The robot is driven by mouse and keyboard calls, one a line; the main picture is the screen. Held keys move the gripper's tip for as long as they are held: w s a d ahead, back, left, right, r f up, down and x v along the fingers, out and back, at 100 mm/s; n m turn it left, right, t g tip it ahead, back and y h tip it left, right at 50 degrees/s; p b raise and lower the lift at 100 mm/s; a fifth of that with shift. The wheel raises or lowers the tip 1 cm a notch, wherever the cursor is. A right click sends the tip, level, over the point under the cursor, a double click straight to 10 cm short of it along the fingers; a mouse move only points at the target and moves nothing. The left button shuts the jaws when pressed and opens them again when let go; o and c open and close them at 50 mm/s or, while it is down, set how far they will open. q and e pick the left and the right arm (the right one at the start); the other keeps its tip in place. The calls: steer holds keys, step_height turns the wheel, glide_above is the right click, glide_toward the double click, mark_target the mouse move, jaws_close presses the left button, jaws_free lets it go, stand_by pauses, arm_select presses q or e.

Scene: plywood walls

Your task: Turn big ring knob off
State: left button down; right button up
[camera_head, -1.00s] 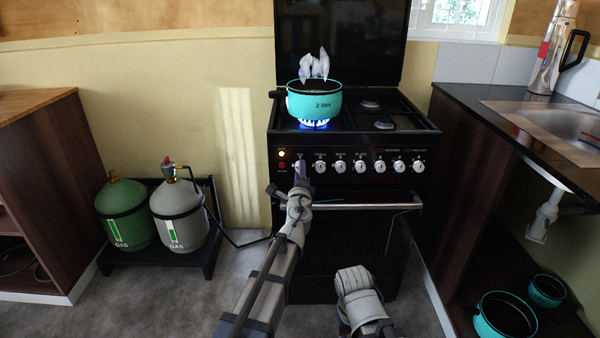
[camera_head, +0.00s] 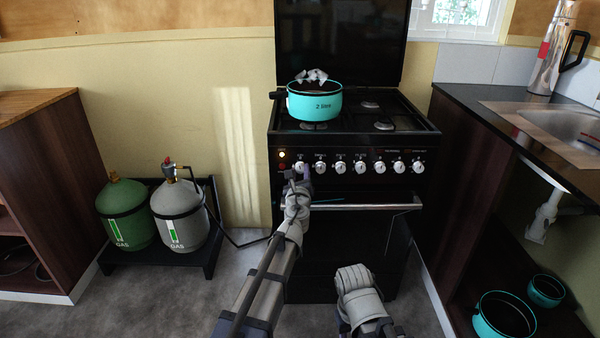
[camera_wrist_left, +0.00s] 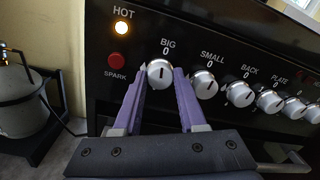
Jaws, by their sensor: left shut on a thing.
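The big ring knob (camera_wrist_left: 160,73) is a silver dial under the label BIG 0 on the black stove front. Its dark pointer line stands near upright, towards the 0. It also shows in the head view (camera_head: 300,166), at the left end of the knob row. My left gripper (camera_wrist_left: 161,82) has its purple fingers on either side of this knob, shut on it. In the head view the same gripper (camera_head: 299,178) reaches up to the stove front. No flame shows under the teal pot (camera_head: 314,105). My right arm's forearm shows low in the head view, but its gripper's fingers do not.
The orange HOT light (camera_wrist_left: 122,28) is lit above the red SPARK button (camera_wrist_left: 116,60). The small ring knob (camera_wrist_left: 204,84) sits close to the right finger. The oven handle (camera_head: 350,206) runs below the knobs. Gas bottles (camera_head: 178,213) stand at left.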

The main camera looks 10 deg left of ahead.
arm_select(q)
steer(key=shift+m, duration=0.9)
steer(key=shift+c, duration=2.3)
jaws_free()
steer(key=s, duration=0.7)
steer(key=shift+s+d, duration=0.4)
steer(key=shift+d, duration=0.05)
